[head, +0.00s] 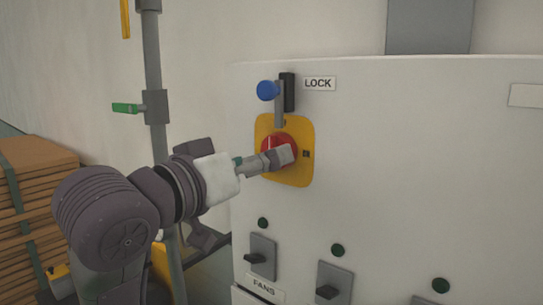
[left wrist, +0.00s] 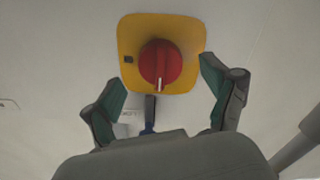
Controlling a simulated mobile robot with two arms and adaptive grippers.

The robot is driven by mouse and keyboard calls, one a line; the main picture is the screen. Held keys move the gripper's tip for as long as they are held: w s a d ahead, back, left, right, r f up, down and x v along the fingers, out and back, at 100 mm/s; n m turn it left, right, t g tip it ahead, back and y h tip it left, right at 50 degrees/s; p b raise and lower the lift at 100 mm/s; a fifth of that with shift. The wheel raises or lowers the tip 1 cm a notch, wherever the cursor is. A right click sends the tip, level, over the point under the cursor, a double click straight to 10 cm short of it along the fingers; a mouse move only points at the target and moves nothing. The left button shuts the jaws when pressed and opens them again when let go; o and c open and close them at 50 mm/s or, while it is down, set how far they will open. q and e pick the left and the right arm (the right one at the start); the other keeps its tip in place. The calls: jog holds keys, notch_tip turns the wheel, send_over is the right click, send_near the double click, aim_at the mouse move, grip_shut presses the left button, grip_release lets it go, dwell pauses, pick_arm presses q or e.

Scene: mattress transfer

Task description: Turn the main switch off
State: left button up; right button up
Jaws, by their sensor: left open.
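The main switch is a round red knob (head: 273,140) on a yellow plate (head: 297,124), mounted on the white cabinet front. My left gripper (head: 285,156) reaches in from the left and covers part of the knob in the head view. In the left wrist view the red knob (left wrist: 161,62) shows whole, with a white mark at its lower edge in the picture. The two fingers of my left gripper (left wrist: 162,76) are spread wide, one on each side of the knob, with nothing held. Whether they touch the plate I cannot tell. My right gripper is not in view.
A blue-ended lock lever (head: 267,90) hangs just above the switch, beside a LOCK label (head: 319,83). Small grey switches (head: 262,257) with green buttons sit lower on the white cabinet (head: 420,170). A grey pipe (head: 152,55) and stacked brown boards (head: 38,180) stand at the left.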

pick_arm(q)
jog(key=v, duration=0.8)
jog(key=shift+f, duration=0.1)
